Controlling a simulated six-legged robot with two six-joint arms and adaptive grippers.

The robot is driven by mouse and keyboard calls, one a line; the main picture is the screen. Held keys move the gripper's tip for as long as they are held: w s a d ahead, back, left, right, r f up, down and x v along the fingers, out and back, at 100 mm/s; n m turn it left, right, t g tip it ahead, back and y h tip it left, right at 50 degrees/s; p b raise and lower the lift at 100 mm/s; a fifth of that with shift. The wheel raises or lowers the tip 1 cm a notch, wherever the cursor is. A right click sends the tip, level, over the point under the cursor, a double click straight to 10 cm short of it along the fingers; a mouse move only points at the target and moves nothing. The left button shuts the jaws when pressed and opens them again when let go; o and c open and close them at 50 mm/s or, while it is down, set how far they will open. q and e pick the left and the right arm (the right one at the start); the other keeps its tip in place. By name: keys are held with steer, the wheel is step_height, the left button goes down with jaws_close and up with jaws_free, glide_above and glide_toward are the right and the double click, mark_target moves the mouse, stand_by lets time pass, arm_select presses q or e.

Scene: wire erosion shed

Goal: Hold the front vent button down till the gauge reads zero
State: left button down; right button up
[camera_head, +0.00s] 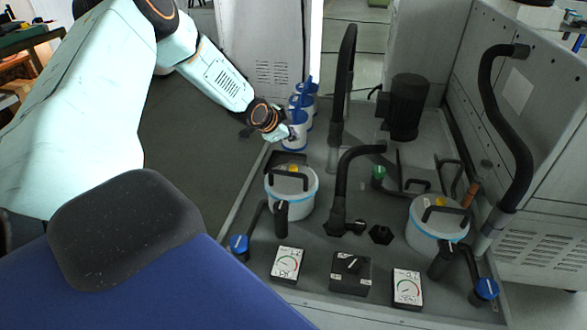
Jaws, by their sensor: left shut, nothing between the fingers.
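My left arm reaches in from the upper left. The right white pot (432,231) has a similar handle and a yellow button (440,201). I cannot tell which button is the front vent. A left gauge (287,264) and a right gauge (407,289) stand at the front; their needle readings are too small to tell. My right gripper is out of view.
A black box with a knob (350,274) sits between the gauges. Blue valve caps (239,245) and (487,289) flank the pots. A tall black hose (343,90) and a bent pipe (345,190) rise mid-bench. Blue-topped canisters (296,130) stand behind. A grey cabinet (535,130) is right.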

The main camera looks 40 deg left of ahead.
arm_select(q)
steer(key=b, duration=0.6)
glide_above(292, 168)
step_height(292, 168, down, 6)
steer(key=shift+f+b, duration=0.8)
steer(key=shift+f, duration=0.35)
steer(key=shift+f+b, duration=0.3)
steer(key=shift+f, duration=0.1)
steer(key=shift+s+f+b, duration=0.15)
steer(key=shift+f+b, duration=0.3)
steer(key=shift+f, duration=0.15)
stand_by(2.5)
steer(key=shift+r, duration=0.1)
stand_by(0.7)
steer(key=shift+r+p, duration=0.95)
